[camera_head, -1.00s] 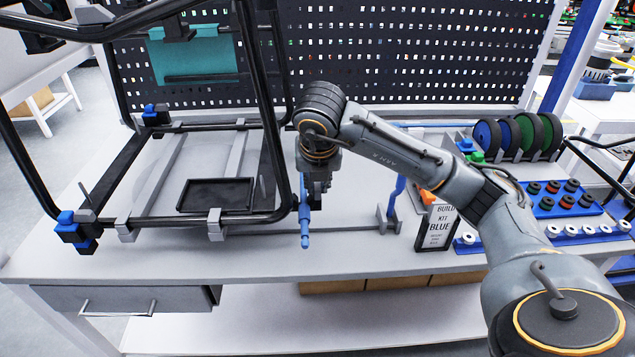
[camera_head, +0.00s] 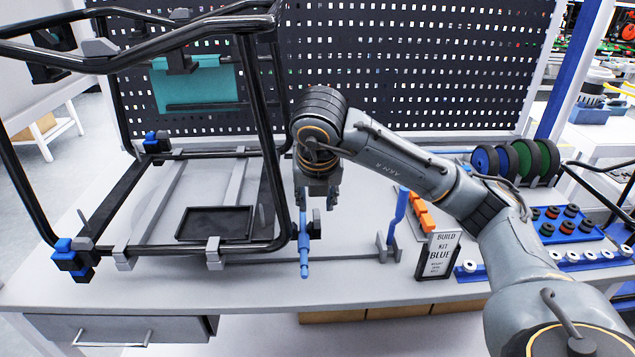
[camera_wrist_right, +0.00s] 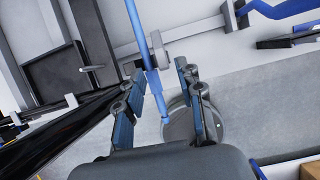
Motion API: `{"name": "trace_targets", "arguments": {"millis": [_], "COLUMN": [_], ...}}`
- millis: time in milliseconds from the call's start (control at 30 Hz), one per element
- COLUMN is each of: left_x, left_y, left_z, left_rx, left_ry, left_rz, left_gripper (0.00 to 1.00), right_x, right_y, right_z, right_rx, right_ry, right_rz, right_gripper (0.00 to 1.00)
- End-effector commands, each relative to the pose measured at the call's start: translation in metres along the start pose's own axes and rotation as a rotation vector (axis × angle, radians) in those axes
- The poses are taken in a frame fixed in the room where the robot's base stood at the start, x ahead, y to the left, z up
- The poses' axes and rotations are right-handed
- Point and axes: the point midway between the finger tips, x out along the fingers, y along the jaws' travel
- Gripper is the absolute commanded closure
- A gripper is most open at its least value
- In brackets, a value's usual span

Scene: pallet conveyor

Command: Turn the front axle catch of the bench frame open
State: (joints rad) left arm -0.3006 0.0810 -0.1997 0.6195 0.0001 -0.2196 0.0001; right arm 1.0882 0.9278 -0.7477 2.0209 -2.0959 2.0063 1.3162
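The bench frame of black tubes (camera_head: 107,205) stands on the grey bench at the left. At its front right corner is the blue catch handle (camera_head: 304,258), pointing down toward the front edge of the bench. My right gripper (camera_head: 317,207) is just above and behind this handle, pointing down. In the right wrist view its fingers (camera_wrist_right: 160,92) are apart, and the blue handle (camera_wrist_right: 153,82) runs between them with space on both sides. The catch's pivot is partly hidden by the gripper in the head view. My left gripper is not in view.
A blue upright lever (camera_head: 398,213) on a grey foot stands to the right, beside orange parts (camera_head: 421,212) and a "Build kit blue" sign (camera_head: 438,255). A black tray (camera_head: 214,224) lies inside the frame. A perforated panel (camera_head: 400,80) closes the back.

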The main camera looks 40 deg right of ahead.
Motion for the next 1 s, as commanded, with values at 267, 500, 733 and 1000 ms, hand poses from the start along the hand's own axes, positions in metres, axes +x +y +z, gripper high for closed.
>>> {"name": "trace_targets", "arguments": {"millis": [267,500,733,1000], "left_x": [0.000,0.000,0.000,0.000], "left_y": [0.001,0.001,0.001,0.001], "left_z": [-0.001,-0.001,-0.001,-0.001], "left_rx": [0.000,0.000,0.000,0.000], "left_ry": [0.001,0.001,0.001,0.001], "left_rz": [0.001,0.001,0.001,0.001], "left_gripper": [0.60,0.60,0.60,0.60], "right_x": [-0.042,-0.064,-0.071,-0.071], "right_y": [-0.001,-0.001,-0.001,-0.001], "right_z": [0.002,0.001,0.000,0.000], "right_rx": [0.003,0.002,0.003,0.002], "right_ry": [-0.006,-0.002,0.001,0.001], "right_rz": [-0.001,0.000,-0.002,-0.002], "right_gripper": [0.63,0.63,0.63,0.63]}}
